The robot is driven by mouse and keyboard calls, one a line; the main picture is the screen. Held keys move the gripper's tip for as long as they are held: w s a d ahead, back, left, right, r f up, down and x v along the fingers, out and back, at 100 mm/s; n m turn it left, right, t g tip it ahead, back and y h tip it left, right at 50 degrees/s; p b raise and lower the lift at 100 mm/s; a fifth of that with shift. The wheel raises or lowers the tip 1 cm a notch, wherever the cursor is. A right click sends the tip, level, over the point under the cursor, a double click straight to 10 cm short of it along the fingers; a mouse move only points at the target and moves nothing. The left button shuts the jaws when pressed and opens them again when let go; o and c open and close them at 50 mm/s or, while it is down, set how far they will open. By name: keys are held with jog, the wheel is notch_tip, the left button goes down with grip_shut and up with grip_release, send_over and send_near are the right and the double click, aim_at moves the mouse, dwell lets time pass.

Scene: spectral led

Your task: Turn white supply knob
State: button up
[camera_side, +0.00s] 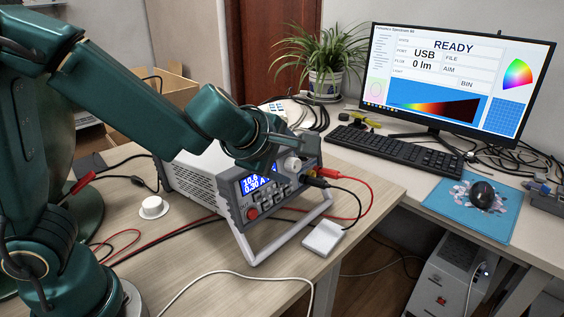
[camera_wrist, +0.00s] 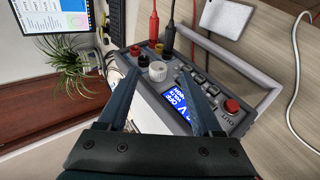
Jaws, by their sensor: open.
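The power supply (camera_side: 200,180) is a grey box on the wooden desk, tilted up on its handle. Its white knob (camera_side: 292,164) is at the upper right of the front panel, and it also shows in the wrist view (camera_wrist: 157,71). My gripper (camera_wrist: 160,78) is open and empty. In the wrist view its two dark fingers point at the panel, and the knob appears between and just beyond their tips, with a gap on each side. In the side view the gripper is in front of the panel's top and partly hides the lit blue display (camera_side: 258,184).
Red and black leads (camera_side: 345,183) plug in beside the knob. A red button (camera_side: 252,213) is at the panel's lower left. A white square pad (camera_side: 323,237) lies near the desk edge. A white round knob-like piece (camera_side: 153,207) lies left of the supply. Monitor and keyboard (camera_side: 393,150) stand behind.

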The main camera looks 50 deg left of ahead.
jog(key=w+d+r+m+t+h, duration=0.1)
jog(key=w+d+m+t, duration=0.2)
jog(key=w+d+m, duration=0.3)
jog(key=w+d+r+m+t+h, duration=0.15)
jog(key=w+d+m, duration=0.25)
jog(key=d+m, duration=0.4)
jog(key=d+r+m+t+h, duration=0.6)
jog(key=d+r+m, duration=0.3)
jog(key=m, duration=0.7)
jog(key=d, duration=0.3)
jog(key=shift+s+r, duration=0.2)
jog(key=shift+r, duration=0.2)
jog(key=shift+h, duration=0.25)
